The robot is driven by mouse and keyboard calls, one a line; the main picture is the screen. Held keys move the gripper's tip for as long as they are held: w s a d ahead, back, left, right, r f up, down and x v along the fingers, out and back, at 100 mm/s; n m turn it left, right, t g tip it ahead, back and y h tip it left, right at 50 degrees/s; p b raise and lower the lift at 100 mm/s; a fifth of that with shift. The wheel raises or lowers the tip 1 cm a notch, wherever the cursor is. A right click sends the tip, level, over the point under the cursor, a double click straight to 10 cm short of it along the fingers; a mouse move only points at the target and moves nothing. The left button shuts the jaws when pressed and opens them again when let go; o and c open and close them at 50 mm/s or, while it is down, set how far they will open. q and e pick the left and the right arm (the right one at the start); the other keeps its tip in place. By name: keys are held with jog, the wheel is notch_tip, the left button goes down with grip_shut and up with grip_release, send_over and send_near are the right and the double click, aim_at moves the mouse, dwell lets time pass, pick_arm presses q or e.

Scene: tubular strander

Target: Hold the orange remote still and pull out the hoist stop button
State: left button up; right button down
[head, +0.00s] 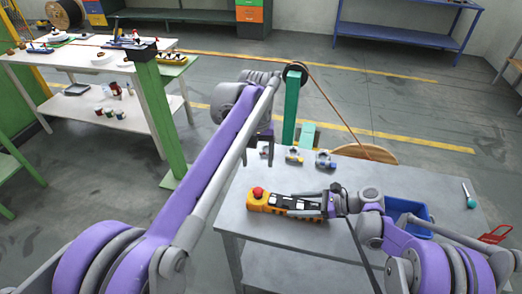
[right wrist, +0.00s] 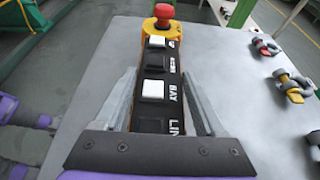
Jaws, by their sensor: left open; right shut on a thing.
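The orange remote (head: 271,203) lies on the grey table (head: 258,240), its black key face up with white and black keys. The red hoist stop button (head: 258,191) is on its left end; in the right wrist view the button (right wrist: 164,11) is at the far end. My right gripper (head: 326,204) is shut on the remote's other end, with one finger along each side in the right wrist view (right wrist: 163,108). My left gripper (head: 264,142) is open, over the table's far left part, beyond the button and apart from it. Its fingertips are hard to make out.
Small fittings with red (right wrist: 265,45), yellow (head: 294,157) and blue (head: 325,160) parts lie along the table's far edge. A blue bin (head: 424,213) stands right of my right gripper. A teal-handled tool (head: 470,201) lies far right. A green post (head: 290,108) rises behind the table.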

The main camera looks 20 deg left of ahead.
grip_release()
